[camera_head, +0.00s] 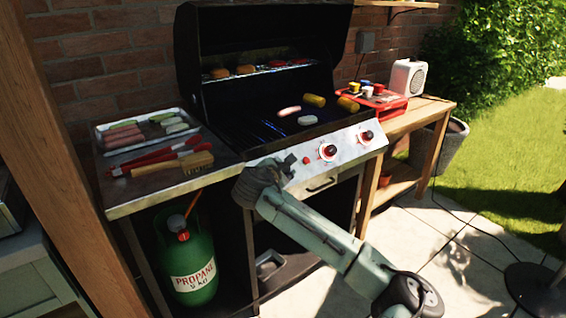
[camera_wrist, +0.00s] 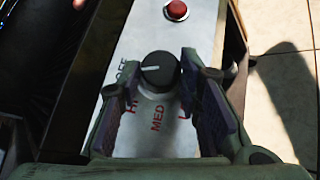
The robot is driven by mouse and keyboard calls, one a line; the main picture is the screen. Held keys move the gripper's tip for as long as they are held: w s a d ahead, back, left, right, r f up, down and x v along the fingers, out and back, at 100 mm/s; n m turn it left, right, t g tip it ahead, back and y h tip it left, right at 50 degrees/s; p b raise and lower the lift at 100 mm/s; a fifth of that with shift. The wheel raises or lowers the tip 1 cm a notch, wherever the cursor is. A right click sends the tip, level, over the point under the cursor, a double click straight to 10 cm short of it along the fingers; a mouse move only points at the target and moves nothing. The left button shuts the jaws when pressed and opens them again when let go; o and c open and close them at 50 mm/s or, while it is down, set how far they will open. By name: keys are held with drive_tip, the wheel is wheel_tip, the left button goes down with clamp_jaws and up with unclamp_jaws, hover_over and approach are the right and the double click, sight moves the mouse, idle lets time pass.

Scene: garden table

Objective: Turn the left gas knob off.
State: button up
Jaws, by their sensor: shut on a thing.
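The left gas knob (camera_wrist: 160,72) is black with a white pointer line, on the steel front panel, in the wrist view. Its line points left in the picture, toward the red OFF mark (camera_wrist: 121,71). The HI and MED marks show below it, and another mark is partly covered by a finger. My gripper (camera_wrist: 161,68) has one finger on each side of the knob and is shut on it. In the head view my gripper (camera_head: 283,166) is at the left end of the grill's panel (camera_head: 345,141) and hides this knob.
A red button (camera_wrist: 176,9) sits beside the knob. Two more knobs (camera_head: 327,152) (camera_head: 366,136) are farther right on the panel. The grill lid (camera_head: 250,35) is open, with food on the grate. A side shelf (camera_head: 190,178) holds a tray and tools, above a green propane bottle (camera_head: 188,255).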

drive_tip(key=shift+w+r+m+g+h+p, duration=0.1)
drive_tip(key=shift+m+g+h+p, duration=0.25)
drive_tip(key=shift+m+g+p, duration=0.45)
drive_tip(key=shift+w+r+m+g+h+p, duration=0.1)
drive_tip(key=shift+m+g+h+p, duration=0.25)
drive_tip(key=shift+m+g+p, duration=0.45)
drive_tip(key=shift+m, duration=0.3)
drive_tip(key=o, duration=1.1)
drive_tip(key=shift+s+a, duration=0.1)
drive_tip(key=v, duration=1.2)
drive_tip(key=shift+s+f, duration=0.1)
